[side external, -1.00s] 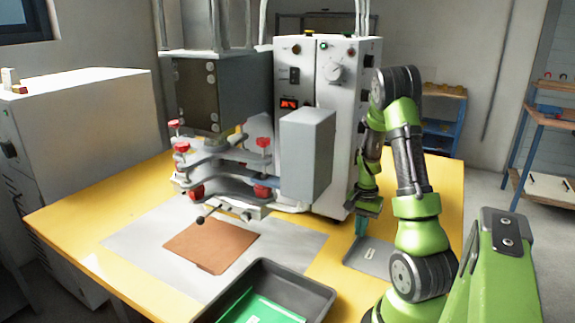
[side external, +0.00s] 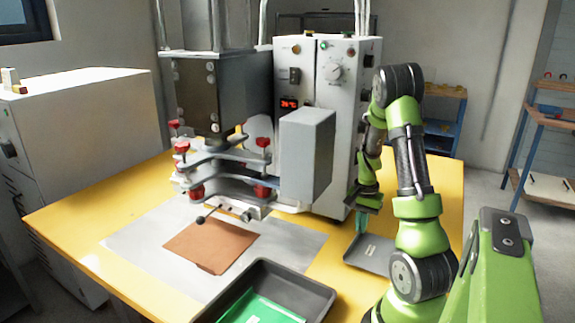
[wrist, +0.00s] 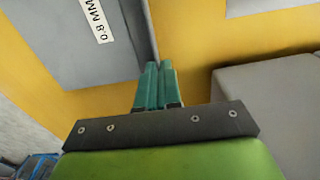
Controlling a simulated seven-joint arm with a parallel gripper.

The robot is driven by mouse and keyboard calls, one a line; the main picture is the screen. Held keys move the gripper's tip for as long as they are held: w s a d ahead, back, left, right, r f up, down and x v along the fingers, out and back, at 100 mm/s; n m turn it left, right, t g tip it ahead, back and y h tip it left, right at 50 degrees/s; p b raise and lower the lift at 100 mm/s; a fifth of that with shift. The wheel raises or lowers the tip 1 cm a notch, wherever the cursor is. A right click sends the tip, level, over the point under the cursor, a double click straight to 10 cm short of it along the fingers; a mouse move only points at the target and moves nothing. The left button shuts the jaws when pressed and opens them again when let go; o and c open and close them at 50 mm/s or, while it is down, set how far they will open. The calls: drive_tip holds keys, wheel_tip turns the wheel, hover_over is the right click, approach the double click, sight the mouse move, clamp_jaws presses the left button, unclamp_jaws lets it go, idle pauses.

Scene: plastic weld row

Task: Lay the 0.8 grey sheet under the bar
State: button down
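The grey sheet (side external: 376,264), with a white label, is at the right of the yellow table, beside the machine. In the wrist view the grey sheet (wrist: 85,50) fills the upper left, and its label reads 0.8 MM. My gripper (side external: 361,226) points down at the sheet's far edge. In the wrist view my gripper's teal fingers (wrist: 157,72) are close together, with the sheet's upright edge running between them. The bar is not clearly distinguishable; the welding machine's clamp assembly (side external: 222,172) stands above the front work area.
A brown sheet (side external: 210,245) lies on a pale grey mat (side external: 140,246) before the machine. A dark tray (side external: 318,294) holding a green sheet (side external: 258,311) stands at the front. The grey block (side external: 307,155) and machine cabinet (side external: 343,75) stand left of my gripper.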

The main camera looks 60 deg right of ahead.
drive_tip(key=shift+a, duration=0.25)
drive_tip(key=shift+s+a+r+n, duration=0.15)
drive_tip(key=shift+r+n, duration=0.1)
drive_tip(key=shift+n, duration=0.35)
drive_tip(key=s+d+r, duration=0.5)
drive_tip(key=s+r, duration=0.4)
drive_tip(key=r, duration=0.3)
drive_tip(key=s+d+r+n, duration=0.1)
drive_tip(key=s+d+r, duration=0.4)
drive_tip(key=r, duration=0.8)
drive_tip(key=s, duration=0.3)
drive_tip(key=shift+s+d, duration=0.35)
drive_tip(key=shift+d, duration=0.05)
drive_tip(key=shift+r, duration=0.1)
